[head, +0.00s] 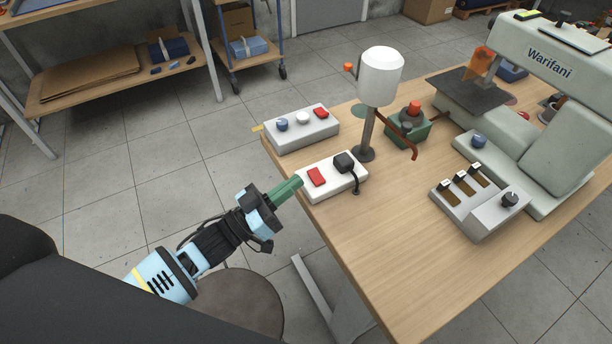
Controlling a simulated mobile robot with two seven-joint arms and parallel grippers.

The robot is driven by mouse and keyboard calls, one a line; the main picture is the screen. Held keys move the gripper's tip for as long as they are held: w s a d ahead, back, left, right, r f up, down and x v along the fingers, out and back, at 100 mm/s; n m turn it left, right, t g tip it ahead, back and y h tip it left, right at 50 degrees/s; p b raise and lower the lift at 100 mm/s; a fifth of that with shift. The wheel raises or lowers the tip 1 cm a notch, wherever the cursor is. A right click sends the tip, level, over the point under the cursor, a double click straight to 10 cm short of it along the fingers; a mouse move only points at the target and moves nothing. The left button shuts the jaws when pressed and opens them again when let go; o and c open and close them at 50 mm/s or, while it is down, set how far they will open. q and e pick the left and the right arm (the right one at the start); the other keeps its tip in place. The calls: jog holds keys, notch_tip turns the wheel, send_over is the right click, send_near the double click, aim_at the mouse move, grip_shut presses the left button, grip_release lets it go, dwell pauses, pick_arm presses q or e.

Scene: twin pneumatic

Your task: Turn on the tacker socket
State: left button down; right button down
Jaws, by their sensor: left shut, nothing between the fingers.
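A white socket box (332,187) lies on the near left edge of the wooden table. It has a red rocker switch (316,176) at its left end and a black plug (344,162) with a cord at its right. Whether the switch is on or off I cannot tell. My left gripper (297,183) has green fingers and is shut and empty. Its tips are close to the box's left end, just left of the red switch; whether they touch the box I cannot tell. My right gripper is not in view.
A second white box (302,130) with a blue knob, a white button and a red switch lies behind. A white cylinder on a post (380,77) stands close by. A pale green Warifani machine (555,90) and a lever panel (475,204) stand right. The table's front is clear.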

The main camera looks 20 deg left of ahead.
pick_arm(q)
jog(key=v, duration=0.5)
jog(key=shift+w+a+b, duration=0.1)
jog(key=shift+a+b, duration=0.05)
jog(key=shift+b, duration=0.2)
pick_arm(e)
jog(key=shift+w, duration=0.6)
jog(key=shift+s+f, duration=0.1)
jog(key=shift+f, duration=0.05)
